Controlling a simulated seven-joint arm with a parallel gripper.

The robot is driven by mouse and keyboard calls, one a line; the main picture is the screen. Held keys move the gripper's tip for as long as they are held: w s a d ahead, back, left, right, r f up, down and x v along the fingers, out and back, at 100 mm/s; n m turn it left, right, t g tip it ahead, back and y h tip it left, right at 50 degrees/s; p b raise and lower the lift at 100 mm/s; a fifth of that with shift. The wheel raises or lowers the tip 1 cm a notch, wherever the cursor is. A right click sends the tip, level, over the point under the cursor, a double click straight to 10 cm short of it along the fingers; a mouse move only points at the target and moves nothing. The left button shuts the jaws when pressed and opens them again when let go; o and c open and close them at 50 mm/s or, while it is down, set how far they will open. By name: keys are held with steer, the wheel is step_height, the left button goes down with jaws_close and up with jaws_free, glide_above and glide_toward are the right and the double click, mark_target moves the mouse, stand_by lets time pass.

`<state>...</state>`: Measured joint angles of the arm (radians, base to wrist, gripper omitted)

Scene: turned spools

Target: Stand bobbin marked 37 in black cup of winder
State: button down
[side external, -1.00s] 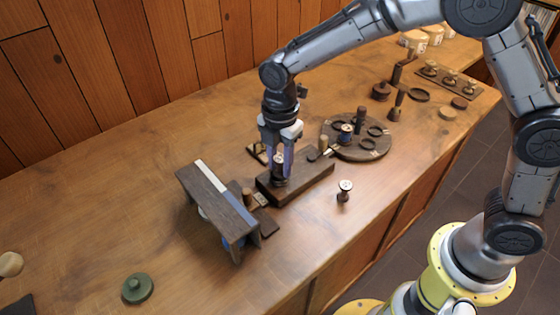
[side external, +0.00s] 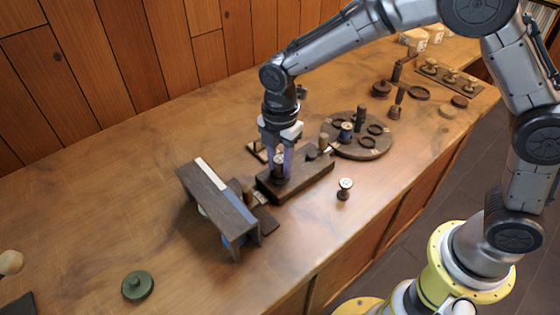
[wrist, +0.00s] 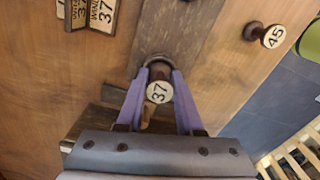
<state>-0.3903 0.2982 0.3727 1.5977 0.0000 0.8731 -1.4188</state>
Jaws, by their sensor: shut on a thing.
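The bobbin marked 37 (wrist: 158,92) is upright between my gripper's purple fingers, its white numbered top facing the wrist camera. My gripper (side external: 280,168) is shut on this bobbin (side external: 279,160) over the near left end of the winder's dark wooden base (side external: 313,176). In the wrist view the base (wrist: 180,30) runs away behind the bobbin. A dark curved rim (wrist: 158,59), seemingly the black cup, shows just behind the bobbin's head. The fingers and bobbin hide the rest, so I cannot tell if the bobbin's foot rests on the cup's floor.
A bobbin marked 45 (wrist: 273,37) stands right of the winder, also in the side view (side external: 345,188). A dark wooden stand (side external: 218,205) is close on the left. A round tray with rings (side external: 360,150) lies behind right. Cards (wrist: 100,14) stand nearby. The left tabletop is mostly clear.

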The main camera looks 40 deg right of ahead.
mark_target(280, 159)
steer(key=shift+f, duration=0.25)
stand_by(0.4)
steer(key=c, duration=0.6)
jaws_free()
steer(key=shift+o, duration=0.7)
steer(key=shift+s+f, duration=0.1)
steer(key=shift+s+d, duration=0.1)
steer(key=shift+w+r, duration=0.2)
steer(key=shift+r, duration=4.3)
